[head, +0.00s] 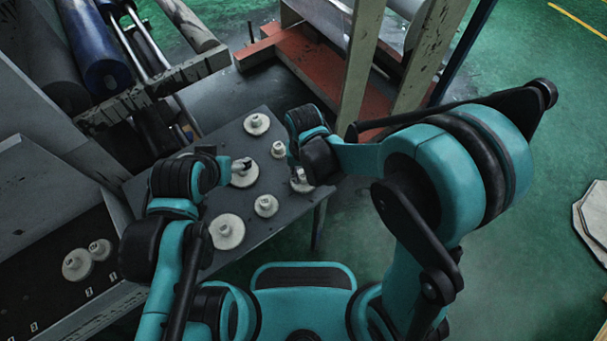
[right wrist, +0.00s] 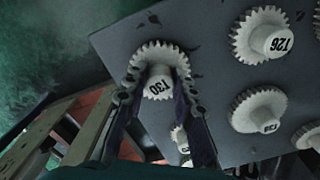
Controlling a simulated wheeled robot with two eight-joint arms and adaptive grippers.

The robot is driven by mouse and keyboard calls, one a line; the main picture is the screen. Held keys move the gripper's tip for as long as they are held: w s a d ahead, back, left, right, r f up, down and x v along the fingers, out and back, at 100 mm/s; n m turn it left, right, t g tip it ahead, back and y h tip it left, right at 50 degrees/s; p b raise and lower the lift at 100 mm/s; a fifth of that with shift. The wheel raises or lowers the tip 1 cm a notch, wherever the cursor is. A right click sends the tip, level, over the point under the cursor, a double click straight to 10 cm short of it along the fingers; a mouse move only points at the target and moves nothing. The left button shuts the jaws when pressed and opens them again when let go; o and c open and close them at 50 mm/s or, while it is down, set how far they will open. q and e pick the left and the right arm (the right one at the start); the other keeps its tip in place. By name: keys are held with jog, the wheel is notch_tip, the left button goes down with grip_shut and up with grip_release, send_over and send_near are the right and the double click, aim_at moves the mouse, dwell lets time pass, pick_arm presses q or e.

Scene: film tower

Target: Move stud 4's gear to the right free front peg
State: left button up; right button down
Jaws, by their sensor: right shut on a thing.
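My right gripper (right wrist: 160,86) is shut on the hub of a white toothed gear marked T30 (right wrist: 152,57). The gear is near the edge of the grey tabletop (right wrist: 120,45); I cannot tell whether it rests there or is just lifted. In the head view this gear (head: 301,184) is partly hidden by the right gripper (head: 300,175). My left gripper (head: 240,163) is over the table by a large gear (head: 244,179); its fingers are too small to read. The dark panel at left bears two gears (head: 78,265) (head: 100,249) and small white number labels. I cannot tell which stud is 4.
Several other gears stand on the table, among them one marked T26 (right wrist: 268,38), a small one (head: 278,149) and a large one (head: 227,232). Rollers (head: 98,60) and a machine frame lie behind. Wooden posts (head: 357,70) stand close behind the right gripper.

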jog(key=shift+f, duration=0.3)
jog(key=c, duration=1.2)
grip_release()
jog(key=shift+o, duration=0.2)
notch_tip(320, 180, up, 12)
jog(key=s+d+r+t, duration=0.2)
jog(key=d+t, duration=0.1)
jog(key=d, duration=0.6)
jog(key=s+d+r+t, duration=0.2)
jog(key=s+d+t, duration=0.1)
jog(key=d, duration=0.5)
jog(key=shift+d+m+t, duration=0.3)
jog(key=shift+d+t, duration=0.1)
jog(key=shift+t, duration=0.2)
